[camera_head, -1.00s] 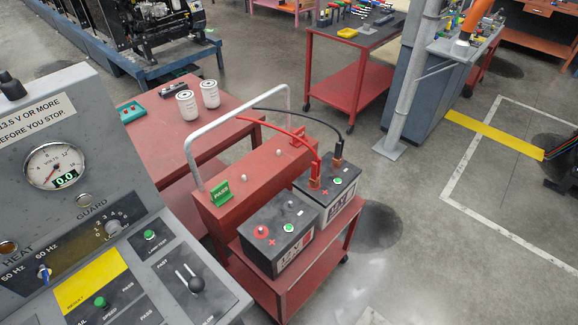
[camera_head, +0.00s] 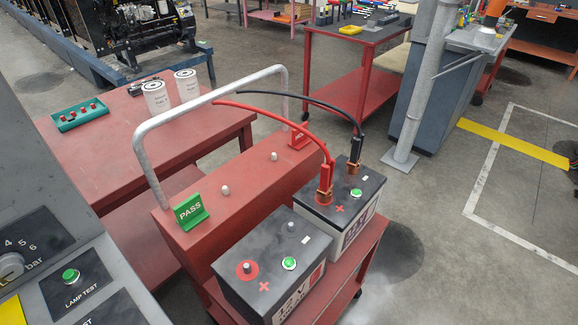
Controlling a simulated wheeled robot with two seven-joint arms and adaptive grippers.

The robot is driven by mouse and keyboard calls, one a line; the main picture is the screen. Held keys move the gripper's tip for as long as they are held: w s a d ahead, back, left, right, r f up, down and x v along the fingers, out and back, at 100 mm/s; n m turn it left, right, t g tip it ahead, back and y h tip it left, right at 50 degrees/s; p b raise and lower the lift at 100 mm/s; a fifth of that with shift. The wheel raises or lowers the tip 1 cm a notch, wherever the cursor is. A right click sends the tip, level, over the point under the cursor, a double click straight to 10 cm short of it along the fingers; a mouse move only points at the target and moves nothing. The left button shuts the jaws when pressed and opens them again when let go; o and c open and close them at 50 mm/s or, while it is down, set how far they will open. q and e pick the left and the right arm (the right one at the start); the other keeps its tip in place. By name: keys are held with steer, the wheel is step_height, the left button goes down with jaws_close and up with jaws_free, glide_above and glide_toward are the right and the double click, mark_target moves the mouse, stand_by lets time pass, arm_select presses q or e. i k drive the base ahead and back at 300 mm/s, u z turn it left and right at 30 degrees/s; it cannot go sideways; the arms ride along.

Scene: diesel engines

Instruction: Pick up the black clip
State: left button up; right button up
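The black clip (camera_head: 355,152) is clamped upright on a terminal of the far battery (camera_head: 343,199), at that battery's back right. A black cable (camera_head: 303,98) arcs from it to the left, behind the red cable. The red clip (camera_head: 326,177) stands on the same battery's other terminal, left of and nearer than the black clip. Neither of my grippers shows in the view.
A near battery (camera_head: 262,265) sits beside the far one on a red cart (camera_head: 371,236) with a grey hoop handle (camera_head: 146,160) and a green PASS tag (camera_head: 189,212). A grey control console (camera_head: 75,250) stands at left. A red table (camera_head: 110,150) is behind. Floor at right is clear.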

mark_target(353, 166)
steer(key=z, duration=0.05)
steer(key=k, duration=0.5)
steer(key=z, duration=1.4)
steer(key=i, duration=2.25)
steer(key=u, duration=3.15)
